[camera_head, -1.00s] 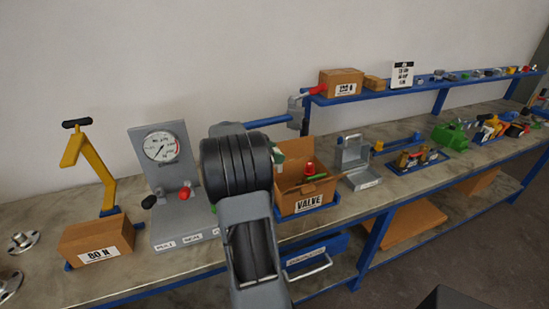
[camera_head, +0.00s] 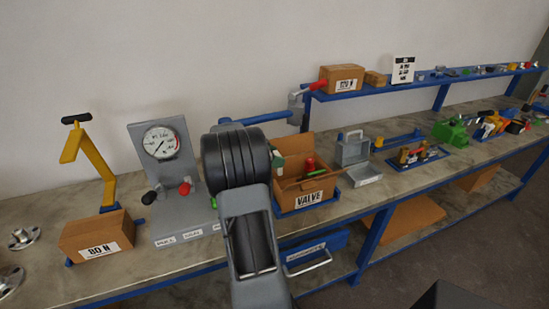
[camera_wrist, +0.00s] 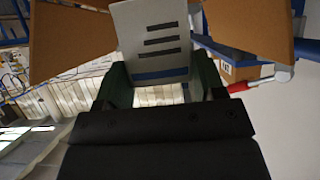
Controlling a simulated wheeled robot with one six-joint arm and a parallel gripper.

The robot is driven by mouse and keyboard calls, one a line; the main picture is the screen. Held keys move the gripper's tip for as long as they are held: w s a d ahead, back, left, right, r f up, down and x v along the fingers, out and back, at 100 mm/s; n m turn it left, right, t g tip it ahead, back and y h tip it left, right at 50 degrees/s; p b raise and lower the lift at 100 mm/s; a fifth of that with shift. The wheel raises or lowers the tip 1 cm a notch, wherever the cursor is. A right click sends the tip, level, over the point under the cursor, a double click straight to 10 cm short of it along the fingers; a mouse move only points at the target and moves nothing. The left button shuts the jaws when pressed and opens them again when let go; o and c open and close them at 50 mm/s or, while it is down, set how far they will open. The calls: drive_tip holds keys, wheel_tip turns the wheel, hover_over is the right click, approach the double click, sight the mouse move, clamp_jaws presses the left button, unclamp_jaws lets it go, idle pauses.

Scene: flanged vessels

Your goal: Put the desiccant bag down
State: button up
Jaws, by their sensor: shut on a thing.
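The desiccant bag (camera_wrist: 155,40) is a pale packet with dark printed lines and a blue band, seen in the wrist view. My gripper (camera_wrist: 160,88) is shut on it, with a dark green finger at each side. In the head view my arm hides most of the gripper and the bag; only a green bit of a finger (camera_head: 279,160) shows. Brown board panels (camera_wrist: 68,38) flank the bag in the wrist view. Whether the bag touches anything below cannot be told.
The VALVE box holds red and green parts. A gauge stand (camera_head: 163,170) and an 80 N box (camera_head: 95,236) are at left. A grey case (camera_head: 353,150) stands right of the VALVE box. A blue raised shelf (camera_head: 430,82) runs along the back right.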

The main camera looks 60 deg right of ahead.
drive_tip(key=shift+f+b, duration=0.35)
drive_tip(key=shift+b, duration=0.2)
drive_tip(key=o, duration=0.9)
drive_tip(key=shift+r+p, duration=0.2)
drive_tip(key=shift+p, duration=0.1)
drive_tip(key=shift+r+p, duration=0.6)
drive_tip(key=shift+p, duration=0.4)
drive_tip(key=shift+w+a+r, duration=0.15)
drive_tip(key=b+v, duration=0.2)
drive_tip(key=v, duration=0.9)
drive_tip(key=shift+w+a, duration=0.15)
drive_tip(key=shift+a, duration=0.15)
